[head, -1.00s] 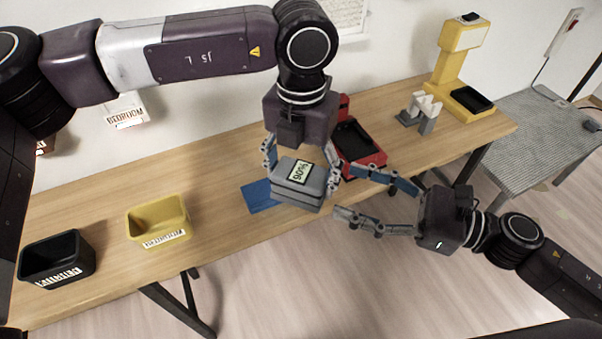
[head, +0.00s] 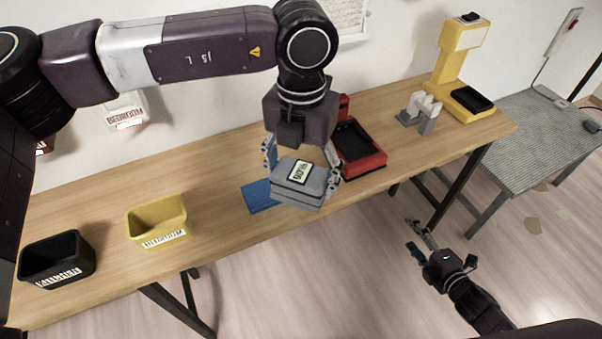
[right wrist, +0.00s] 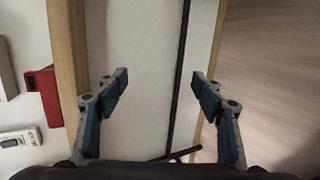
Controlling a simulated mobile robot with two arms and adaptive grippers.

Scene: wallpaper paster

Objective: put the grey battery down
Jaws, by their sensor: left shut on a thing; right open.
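The grey battery (head: 284,191) is a thick block with a label reading about 90% on top. My left gripper (head: 301,174) reaches down from above in the head view and is shut on it, one finger at each side. The battery is held over the table's front edge and partly covers a flat blue pad (head: 259,197). I cannot tell the gap beneath it. My right gripper (head: 417,240) is low in front of the table, empty and open. Its spread fingers also show in the right wrist view (right wrist: 160,82).
A red charger-like base (head: 365,162) stands just right of the battery. Yellow bin (head: 140,220) and black bin (head: 40,270) stand at left on the wooden table (head: 95,222). A white stand (head: 427,122) and yellow device (head: 445,75) are at right. The table between yellow bin and pad is clear.

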